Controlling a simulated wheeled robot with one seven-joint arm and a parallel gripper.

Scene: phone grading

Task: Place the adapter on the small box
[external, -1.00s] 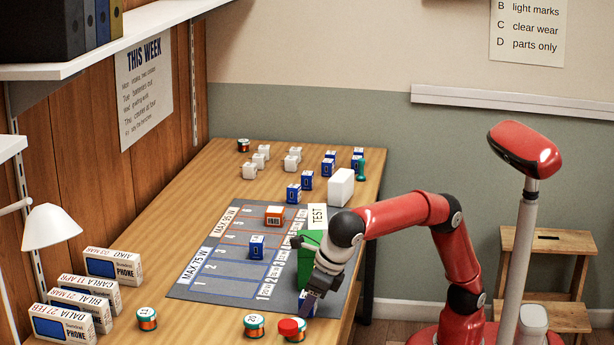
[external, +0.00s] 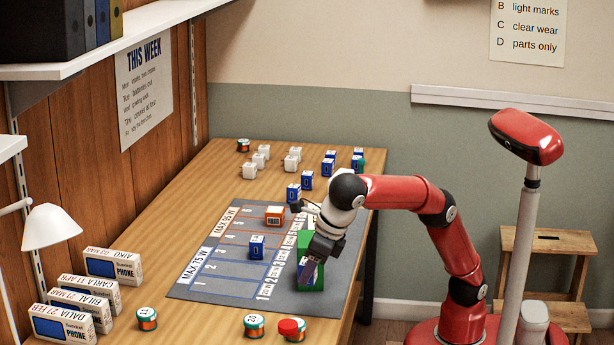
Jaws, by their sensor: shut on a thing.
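My gripper (external: 308,276) is shut on a blue block with a white label, apparently an adapter (external: 313,268). It holds it over or against the green box (external: 305,239) on the right of the grey mat; I cannot tell whether they touch. The fingers and wrist hide part of both. Another blue adapter (external: 257,246) and an orange one (external: 275,215) stand on the mat's marked rows. Which thing is the small box is not clear from this view; the white box seen earlier is hidden behind my arm.
The grey mat (external: 215,288) has marked rows. Several blue blocks (external: 307,180) and white cubes (external: 250,171) stand at the back. Round tins (external: 254,325) line the front edge. Phone boxes (external: 113,266) and a lamp (external: 50,226) are at the left.

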